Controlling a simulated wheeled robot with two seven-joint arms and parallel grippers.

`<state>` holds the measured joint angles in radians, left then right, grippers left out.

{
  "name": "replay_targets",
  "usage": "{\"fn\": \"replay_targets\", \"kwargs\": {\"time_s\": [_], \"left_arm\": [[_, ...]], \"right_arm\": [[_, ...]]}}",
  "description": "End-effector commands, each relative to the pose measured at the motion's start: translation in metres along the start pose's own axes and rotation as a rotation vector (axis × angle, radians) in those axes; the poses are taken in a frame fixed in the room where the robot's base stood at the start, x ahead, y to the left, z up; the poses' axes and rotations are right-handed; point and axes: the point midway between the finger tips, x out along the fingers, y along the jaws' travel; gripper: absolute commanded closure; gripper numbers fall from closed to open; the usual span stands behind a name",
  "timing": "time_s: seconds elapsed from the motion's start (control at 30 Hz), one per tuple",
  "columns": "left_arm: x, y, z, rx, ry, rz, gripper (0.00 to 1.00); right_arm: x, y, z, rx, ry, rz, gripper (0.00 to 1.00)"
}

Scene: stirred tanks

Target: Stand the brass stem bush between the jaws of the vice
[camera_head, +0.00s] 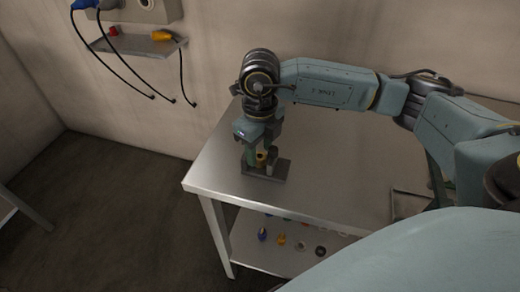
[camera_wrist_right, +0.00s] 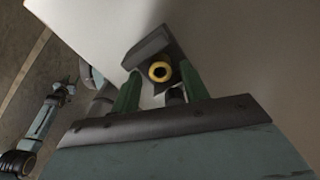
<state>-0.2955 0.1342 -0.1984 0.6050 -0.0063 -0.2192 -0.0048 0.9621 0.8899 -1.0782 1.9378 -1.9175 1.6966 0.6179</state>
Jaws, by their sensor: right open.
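The brass stem bush (camera_head: 262,159) stands upright at the vice (camera_head: 280,172) near the table's left end. In the right wrist view the bush (camera_wrist_right: 159,71) shows as a yellow ring with a dark bore. It appears to sit between a grey jaw block (camera_wrist_right: 146,46) and a darker part of the vice below it. My right gripper (camera_head: 255,154) is low over the vice and open. Its green fingers stand on either side of the bush with a gap at each side. A small arm of mine at the left of that view has an end too small to read.
The table top (camera_head: 335,170) is clear around the vice. A lower shelf (camera_head: 285,250) holds several small coloured parts. A wall shelf (camera_head: 145,45) at upper left carries a yellow and a red item, with dark cables hanging near it. Open floor lies left of the table.

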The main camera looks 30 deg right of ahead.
Motion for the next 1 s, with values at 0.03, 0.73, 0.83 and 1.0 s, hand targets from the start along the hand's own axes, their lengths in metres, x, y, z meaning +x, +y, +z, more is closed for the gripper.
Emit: {"fn": "replay_targets", "kwargs": {"time_s": [0.03, 0.73, 0.83, 1.0], "left_arm": [[-0.002, 0.0, -0.001, -0.001, 0.001, 0.0, 0.57], [-0.011, 0.018, -0.011, -0.013, 0.016, 0.024, 0.57], [-0.011, 0.018, -0.011, -0.013, 0.016, 0.023, 0.57], [-0.013, 0.016, -0.01, -0.012, 0.015, 0.021, 0.57]], "right_arm": [[-0.011, 0.0, 0.001, 0.0, -0.004, -0.001, 0.55], [-0.111, 0.0, 0.0, 0.0, 0.001, 0.0, 0.55], [-0.111, 0.0, 0.0, 0.0, 0.001, 0.0, 0.55], [-0.112, 0.0, 0.0, 0.0, 0.001, 0.0, 0.55]]}}
